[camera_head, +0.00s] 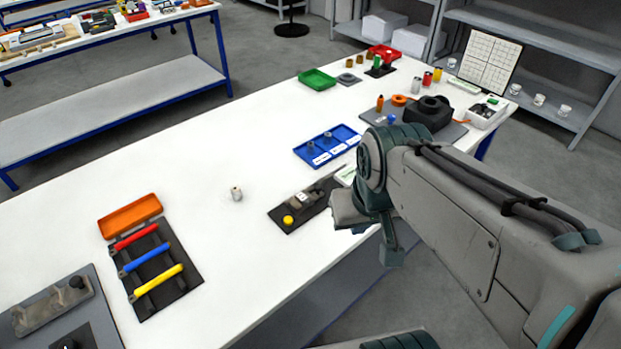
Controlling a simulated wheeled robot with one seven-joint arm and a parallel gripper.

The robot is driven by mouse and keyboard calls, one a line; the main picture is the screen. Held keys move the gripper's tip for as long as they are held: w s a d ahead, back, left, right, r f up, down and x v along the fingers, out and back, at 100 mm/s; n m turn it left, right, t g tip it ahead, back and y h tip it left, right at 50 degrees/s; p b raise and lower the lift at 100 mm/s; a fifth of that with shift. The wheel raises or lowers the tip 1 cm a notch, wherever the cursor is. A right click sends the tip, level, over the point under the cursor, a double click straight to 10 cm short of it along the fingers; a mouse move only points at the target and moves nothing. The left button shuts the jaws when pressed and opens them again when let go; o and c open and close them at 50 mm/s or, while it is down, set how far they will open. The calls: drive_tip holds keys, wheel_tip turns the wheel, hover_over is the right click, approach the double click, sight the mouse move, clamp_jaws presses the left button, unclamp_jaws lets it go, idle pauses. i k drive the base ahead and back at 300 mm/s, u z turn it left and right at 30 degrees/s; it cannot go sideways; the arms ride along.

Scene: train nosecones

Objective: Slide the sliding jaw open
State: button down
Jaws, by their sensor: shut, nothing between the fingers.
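A small fixture with a dark base (280,216), a grey metal block (303,200) and a round yellow knob (288,219) lies near the table's front edge, just left of my arm. It looks like a clamp, but I cannot make out which part is the sliding jaw or whether it stands open. My arm reaches in from the right and covers the fixture's right surroundings. Its bend hangs over the table's front edge. My gripper's fingers do not show; they are hidden behind the arm or out of frame.
On the white table (190,160), a rack (165,265) with red, blue and yellow handles and a grey fixture plate (92,305) lie at left. A small metal cylinder (236,194) stands mid-table. A blue tray (327,147) lies behind the clamp-like fixture. The table's left middle is clear.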

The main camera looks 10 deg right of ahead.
sight(318, 193)
drive_tip(key=u, duration=0.55)
drive_tip(key=k, duration=1.3)
drive_tip(key=z, duration=0.15)
drive_tip(key=i, duration=0.55)
drive_tip(key=z, duration=0.55)
drive_tip(key=i, duration=1)
drive_tip(key=u, duration=0.55)
